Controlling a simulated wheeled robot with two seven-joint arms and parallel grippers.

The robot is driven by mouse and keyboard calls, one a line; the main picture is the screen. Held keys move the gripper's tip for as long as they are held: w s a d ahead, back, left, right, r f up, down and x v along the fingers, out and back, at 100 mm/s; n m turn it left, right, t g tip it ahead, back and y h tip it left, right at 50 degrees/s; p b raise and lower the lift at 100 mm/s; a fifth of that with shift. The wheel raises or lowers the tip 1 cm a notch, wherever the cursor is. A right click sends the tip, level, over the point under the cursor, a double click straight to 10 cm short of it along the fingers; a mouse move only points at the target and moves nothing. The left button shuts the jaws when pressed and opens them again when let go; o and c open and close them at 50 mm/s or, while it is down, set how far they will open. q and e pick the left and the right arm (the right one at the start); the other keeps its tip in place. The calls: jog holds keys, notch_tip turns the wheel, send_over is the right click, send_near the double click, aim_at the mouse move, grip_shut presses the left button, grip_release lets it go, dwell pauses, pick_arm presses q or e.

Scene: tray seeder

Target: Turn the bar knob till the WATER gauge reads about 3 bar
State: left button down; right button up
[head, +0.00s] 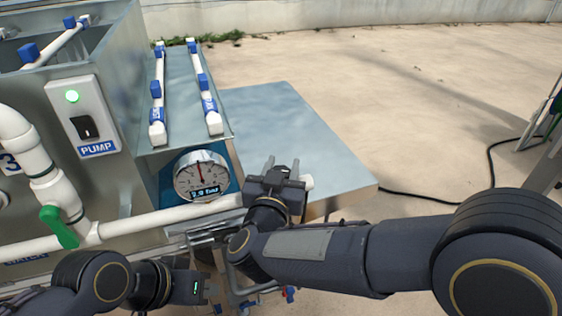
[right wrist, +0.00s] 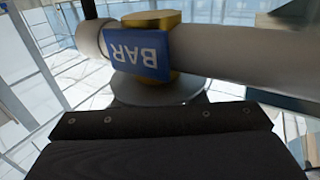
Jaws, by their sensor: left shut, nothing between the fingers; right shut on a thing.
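The round white WATER gauge (head: 201,170) is on the machine's front, with its needle pointing nearly straight up. The small display (head: 205,191) below it seems to read about 2.9 bar, but the digits are blurred. My right gripper (head: 282,168) is at the right end of the white pipe, shut on the bar knob. The knob is hidden in the head view. In the right wrist view, a brass-coloured part of the knob (right wrist: 152,20) shows by the pipe, behind a blue BAR label (right wrist: 140,55). My left gripper (head: 208,289) is shut and empty, low in front of the machine.
The PUMP switch (head: 86,127) has its green lamp lit. A green-handled valve (head: 58,228) sits on the white pipe (head: 165,218) to the left. A flat metal table (head: 270,115) lies beyond my right gripper. Open concrete lies to the right.

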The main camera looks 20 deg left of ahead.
jog(key=shift+h, duration=0.3)
jog(key=o, duration=1)
jog(key=shift+w, duration=0.1)
jog(key=s, duration=0.8)
jog(key=shift+d, duration=0.15)
